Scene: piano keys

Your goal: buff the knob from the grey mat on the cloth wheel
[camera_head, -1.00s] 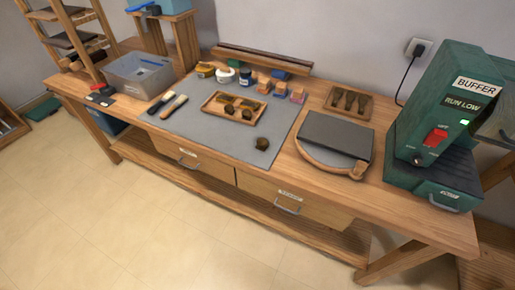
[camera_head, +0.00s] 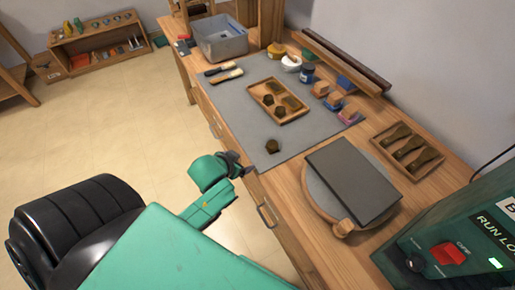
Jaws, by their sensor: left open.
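A small dark brown knob (camera_head: 272,146) lies alone on the grey mat (camera_head: 235,108), near its front right part. A wooden tray (camera_head: 294,112) with several more dark knobs sits behind it on the mat. My left gripper (camera_head: 243,168) is at the bench's front edge, just left of and nearer than the lone knob, open and apart from it. The green buffer (camera_head: 455,235) shows in part at the lower right, with a red switch and a lit green lamp. Its cloth wheel is out of view. My right gripper is not in view.
A round wooden board with a dark slab (camera_head: 352,178) stands between mat and buffer. A tray of dark tools (camera_head: 407,150) is behind it. Jars and small blocks line the mat's back. Two brushes (camera_head: 225,74) and a grey bin (camera_head: 219,40) are farther off.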

